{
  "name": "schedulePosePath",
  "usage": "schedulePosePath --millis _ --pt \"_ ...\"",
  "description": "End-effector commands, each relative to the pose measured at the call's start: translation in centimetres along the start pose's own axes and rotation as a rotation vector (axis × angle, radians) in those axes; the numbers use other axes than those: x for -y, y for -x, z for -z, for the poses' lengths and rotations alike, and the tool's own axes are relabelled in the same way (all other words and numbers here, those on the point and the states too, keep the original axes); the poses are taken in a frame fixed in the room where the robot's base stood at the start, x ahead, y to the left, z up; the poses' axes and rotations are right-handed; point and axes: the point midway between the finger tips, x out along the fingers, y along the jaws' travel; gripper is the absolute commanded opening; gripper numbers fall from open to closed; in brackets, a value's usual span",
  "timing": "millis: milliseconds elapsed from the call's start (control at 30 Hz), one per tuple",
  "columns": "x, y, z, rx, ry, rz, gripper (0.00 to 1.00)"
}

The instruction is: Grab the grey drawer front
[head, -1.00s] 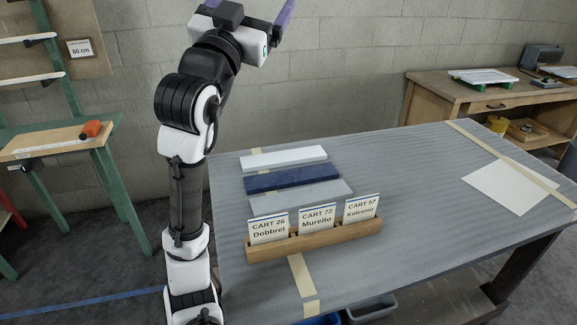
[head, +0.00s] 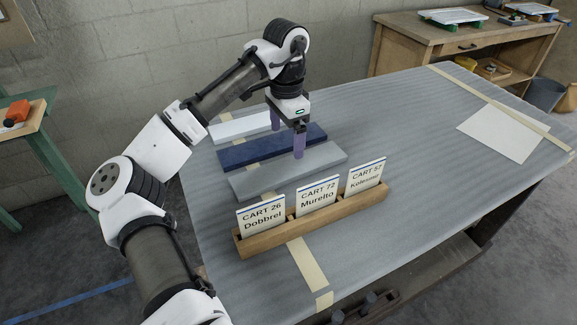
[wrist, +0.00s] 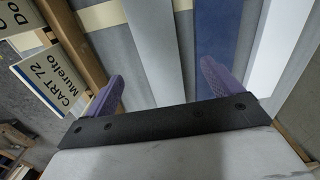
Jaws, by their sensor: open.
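The grey drawer front (head: 260,182) is a flat light-grey board on the table, the nearest of three parallel boards. In the wrist view the grey drawer front (wrist: 150,40) runs away from me between the two purple fingers. My gripper (head: 287,140) is open and empty, pointing down above the boards. In the wrist view, my gripper's (wrist: 162,75) left finger is over the gap beside the card holder and its right finger is over the navy board. The fingers appear to be above the boards; the exact height is unclear.
A navy board (head: 240,155) and a white board (head: 235,128) lie behind the grey one. A wooden holder (head: 320,221) with three cart cards stands close in front. Tape strips (head: 305,265) cross the table. The table's right side is mostly clear, with a white sheet (head: 500,135).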

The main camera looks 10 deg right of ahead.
Motion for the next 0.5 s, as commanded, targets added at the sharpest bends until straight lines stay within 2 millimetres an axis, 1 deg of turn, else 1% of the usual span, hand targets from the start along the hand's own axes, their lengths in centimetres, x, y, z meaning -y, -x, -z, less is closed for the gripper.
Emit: schedulePosePath --millis 33,133,200,367,500 --pt "0.0 -0.8 -0.1 0.001 0.0 -0.001 0.91" --pt "0.0 -2.4 0.0 -0.001 0.001 0.001 0.91" --pt "0.0 -3.1 0.0 -0.001 0.001 0.001 0.91" --pt "-0.1 -4.0 0.1 -0.001 0.0 0.001 0.91" --pt "-0.3 -5.6 0.6 0.0 0.0 0.001 0.91"
